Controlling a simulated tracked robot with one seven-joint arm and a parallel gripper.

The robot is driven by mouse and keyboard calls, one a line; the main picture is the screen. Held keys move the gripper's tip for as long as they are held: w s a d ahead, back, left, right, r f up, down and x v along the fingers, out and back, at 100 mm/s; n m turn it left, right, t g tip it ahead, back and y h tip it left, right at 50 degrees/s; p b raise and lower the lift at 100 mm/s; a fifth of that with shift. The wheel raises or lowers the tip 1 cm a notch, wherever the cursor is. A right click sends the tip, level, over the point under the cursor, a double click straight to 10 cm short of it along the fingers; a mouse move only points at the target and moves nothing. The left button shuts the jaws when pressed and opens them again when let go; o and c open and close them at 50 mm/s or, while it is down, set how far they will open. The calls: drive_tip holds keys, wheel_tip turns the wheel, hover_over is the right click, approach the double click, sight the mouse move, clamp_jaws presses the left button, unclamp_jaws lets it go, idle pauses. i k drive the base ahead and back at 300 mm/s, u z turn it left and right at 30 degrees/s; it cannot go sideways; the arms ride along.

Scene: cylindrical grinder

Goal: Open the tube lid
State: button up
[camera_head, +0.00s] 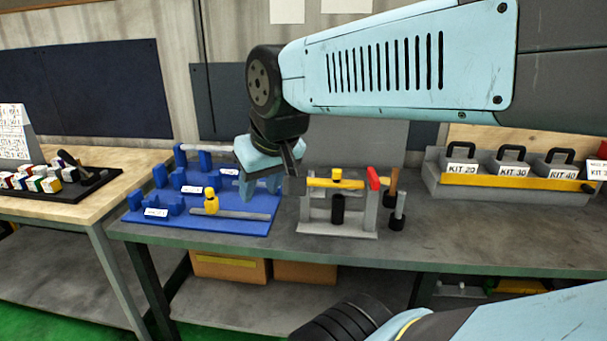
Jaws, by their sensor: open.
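I cannot tell for sure which part is the tube or its lid. A grey stand (345,228) on the bench carries a horizontal yellow bar (352,184) with a yellow knob on top. A red piece (373,178) is at the bar's right end, and a black cylinder (338,209) is under the bar. My gripper (268,187) is open, pointing down above the right part of the blue tray, just left of the stand. Its fingers are partly hidden, and I see nothing held in it. Whether it touches the stand is unclear.
The blue tray (142,216) holds grey rods and a yellow-knobbed piece (211,202). A hammer-like tool (398,210) stands right of the stand. Labelled kit boxes (512,160) are at the back right. Bare bench (470,235) lies right of the stand.

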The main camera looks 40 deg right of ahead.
sight(336, 182)
drive_tip(key=u, duration=0.1)
drive_tip(key=k, duration=1.1)
drive_tip(key=z, duration=0.45)
drive_tip(key=i, duration=1.05)
drive_tip(key=u, duration=0.05)
